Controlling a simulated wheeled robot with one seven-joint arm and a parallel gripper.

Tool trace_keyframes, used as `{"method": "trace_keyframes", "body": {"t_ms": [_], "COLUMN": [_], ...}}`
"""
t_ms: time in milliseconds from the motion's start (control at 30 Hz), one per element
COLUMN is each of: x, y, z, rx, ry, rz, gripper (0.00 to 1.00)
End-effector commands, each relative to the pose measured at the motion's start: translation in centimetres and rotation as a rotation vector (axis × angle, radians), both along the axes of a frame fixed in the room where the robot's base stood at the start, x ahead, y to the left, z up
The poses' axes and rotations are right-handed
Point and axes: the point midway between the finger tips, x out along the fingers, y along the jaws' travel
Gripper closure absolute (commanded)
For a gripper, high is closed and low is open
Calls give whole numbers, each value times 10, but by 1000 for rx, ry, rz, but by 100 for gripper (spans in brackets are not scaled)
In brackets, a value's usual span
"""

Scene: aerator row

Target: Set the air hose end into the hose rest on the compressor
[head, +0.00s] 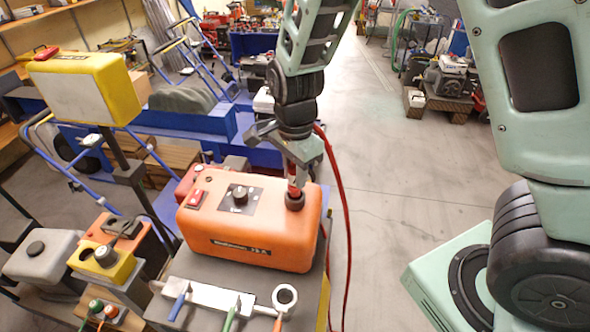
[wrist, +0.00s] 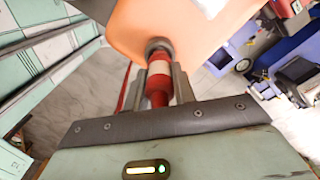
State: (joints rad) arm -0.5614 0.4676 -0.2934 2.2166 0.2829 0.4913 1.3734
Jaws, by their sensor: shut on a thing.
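The compressor is an orange box (head: 250,228) on a grey stand in the head view, and its orange body (wrist: 190,25) fills the top of the wrist view. The hose rest (head: 295,200) is a dark round socket on the right end of its top. My gripper (head: 298,178) is above the rest, pointing down. In the wrist view my gripper (wrist: 160,88) is shut on the red hose end (wrist: 158,78), which has a pale band. The tip of the hose end meets the dark rest (wrist: 157,46); how deep it sits is hidden.
The red air hose (head: 347,230) hangs in a loop right of the compressor. A panel with coloured valve levers (head: 225,300) lies in front. A yellow box on a post (head: 85,85) stands at left. The floor (head: 390,190) to the right is open.

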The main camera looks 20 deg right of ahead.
Motion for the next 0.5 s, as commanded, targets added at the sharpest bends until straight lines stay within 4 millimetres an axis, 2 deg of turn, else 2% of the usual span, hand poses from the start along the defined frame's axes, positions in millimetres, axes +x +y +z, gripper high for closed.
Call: {"method": "trace_keyframes", "body": {"t_ms": [500], "x": [0], "y": [0], "z": [-13], "rx": [0], "ry": [0], "rz": [-1], "gripper": [98]}}
